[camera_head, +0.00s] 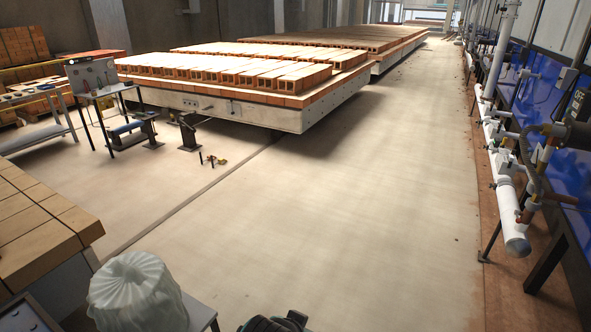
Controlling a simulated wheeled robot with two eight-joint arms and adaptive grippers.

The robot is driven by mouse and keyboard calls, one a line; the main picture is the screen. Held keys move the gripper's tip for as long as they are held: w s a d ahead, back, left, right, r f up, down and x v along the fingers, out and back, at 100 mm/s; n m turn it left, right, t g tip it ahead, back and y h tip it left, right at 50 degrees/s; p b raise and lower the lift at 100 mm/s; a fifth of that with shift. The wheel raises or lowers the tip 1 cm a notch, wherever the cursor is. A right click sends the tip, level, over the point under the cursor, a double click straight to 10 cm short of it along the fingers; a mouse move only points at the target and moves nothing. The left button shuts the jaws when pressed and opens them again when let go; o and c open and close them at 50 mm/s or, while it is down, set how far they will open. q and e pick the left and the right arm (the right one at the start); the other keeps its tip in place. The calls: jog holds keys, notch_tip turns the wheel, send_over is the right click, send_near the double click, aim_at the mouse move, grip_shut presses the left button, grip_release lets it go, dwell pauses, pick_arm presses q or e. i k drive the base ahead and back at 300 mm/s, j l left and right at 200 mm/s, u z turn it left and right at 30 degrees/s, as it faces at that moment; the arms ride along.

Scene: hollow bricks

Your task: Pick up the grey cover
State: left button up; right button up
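A pale grey, crumpled, cloth-like cover (137,294) stands in the lower left of the head view, cut off by the bottom edge. It is bunched up to a rounded top and seems draped over something, which is hidden. It rests on or just beside a low grey surface (198,311); the contact is not clear. A dark mechanical part shows at the bottom edge, right of the cover and apart from it. No fingertips of either gripper can be seen.
A stack of tan bricks (35,225) stands close left of the cover. A long pallet (300,114) of hollow bricks lies further back. White pipes (510,215) and blue panels line the right side. The concrete floor (370,220) in the middle is clear.

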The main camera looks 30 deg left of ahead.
aim_at(134, 292)
jog(key=i+u, duration=0.15)
jog(key=i, duration=0.35)
jog(key=i+l+u, duration=0.2)
jog(key=i, duration=0.25)
jog(key=i+u, duration=0.15)
jog(key=i, duration=0.3)
jog(key=i+l+u, duration=0.15)
jog(key=i, duration=0.35)
jog(key=i+j+u, duration=0.1)
jog(key=u, duration=0.35)
jog(key=i+u, duration=0.4)
jog(key=i+l+u, duration=0.1)
jog(key=u, duration=0.35)
jog(key=i+l+u, duration=0.1)
jog(key=i+u, duration=0.15)
jog(key=u, duration=0.2)
jog(key=i+l+u, duration=0.2)
jog(key=u, duration=0.25)
jog(key=i+u, duration=0.4)
jog(key=i+l+u, duration=0.2)
jog(key=i+u, duration=0.2)
